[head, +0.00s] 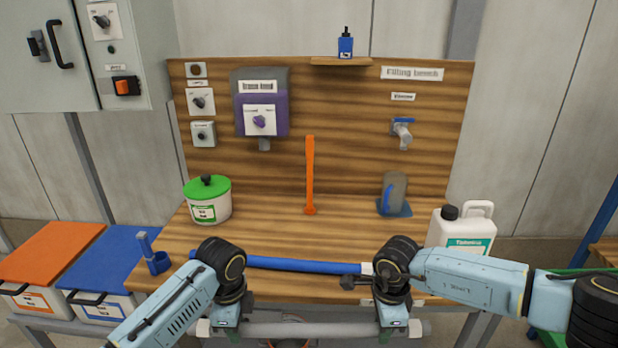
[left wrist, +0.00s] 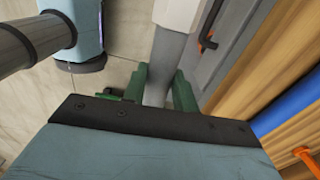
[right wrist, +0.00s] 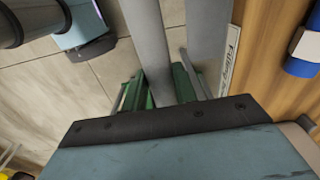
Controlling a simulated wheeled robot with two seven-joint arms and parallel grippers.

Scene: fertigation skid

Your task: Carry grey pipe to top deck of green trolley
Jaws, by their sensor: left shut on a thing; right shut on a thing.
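The grey pipe (head: 305,329) lies level across the bottom of the head view, in front of the bench's front edge, with pale ends. My left gripper (head: 225,326) is shut on it near its left end. My right gripper (head: 396,330) is shut on it near its right end. The pipe also runs between the green fingers in the left wrist view (left wrist: 160,75) and in the right wrist view (right wrist: 148,45). A green frame, apparently the green trolley (head: 592,271), shows only partly at the right edge, behind my right arm; its top deck cannot be made out.
The wooden bench (head: 270,237) is just beyond the pipe. On it are a blue pipe (head: 300,265), a green-lidded tub (head: 208,200), a white jug (head: 463,232) and a grey jug (head: 394,190). Orange-lidded (head: 45,252) and blue-lidded (head: 110,262) boxes stand left.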

